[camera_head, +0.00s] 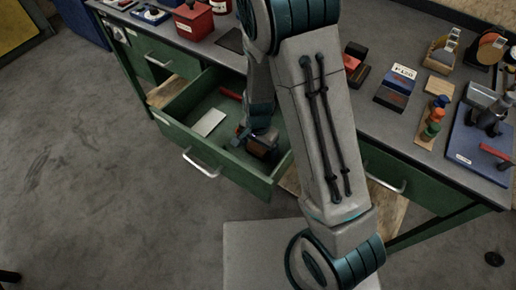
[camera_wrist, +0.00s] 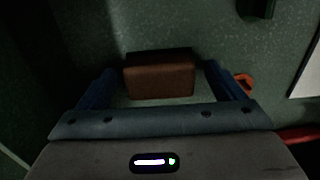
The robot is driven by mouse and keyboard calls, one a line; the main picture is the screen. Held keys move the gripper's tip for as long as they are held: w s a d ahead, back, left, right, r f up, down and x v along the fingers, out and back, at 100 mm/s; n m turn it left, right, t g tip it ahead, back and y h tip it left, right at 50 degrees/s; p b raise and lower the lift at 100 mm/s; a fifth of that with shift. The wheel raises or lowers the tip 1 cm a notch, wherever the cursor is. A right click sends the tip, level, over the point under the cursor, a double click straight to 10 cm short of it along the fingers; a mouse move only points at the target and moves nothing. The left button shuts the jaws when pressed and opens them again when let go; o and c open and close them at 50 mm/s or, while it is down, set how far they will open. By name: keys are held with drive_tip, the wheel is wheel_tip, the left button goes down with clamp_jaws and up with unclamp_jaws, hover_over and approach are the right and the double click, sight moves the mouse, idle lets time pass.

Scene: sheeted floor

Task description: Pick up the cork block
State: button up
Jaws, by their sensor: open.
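A brown block, which looks like the cork block (camera_wrist: 160,78), lies on the green floor of the open drawer (camera_head: 174,116). In the wrist view it sits between the two blue fingers of my gripper (camera_wrist: 160,88), with a gap on each side. My gripper is open and reaches down into the drawer. In the head view my arm and gripper hide most of the area around the block, near the drawer's front right corner.
The drawer also holds a pale flat card (camera_head: 209,122) and a red-handled item (camera_head: 230,94). The wrist view shows an orange ring (camera_wrist: 245,82) beside the right finger. The drawer walls are close around my gripper. Tools and boxes crowd the bench top (camera_head: 345,105).

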sight(259, 146)
drive_tip(key=shift+f, duration=0.1)
drive_tip(key=c, duration=1.1)
wheel_tip(259, 146, up, 10)
drive_tip(key=shift+r+p, duration=0.1)
drive_tip(key=shift+p, duration=0.5)
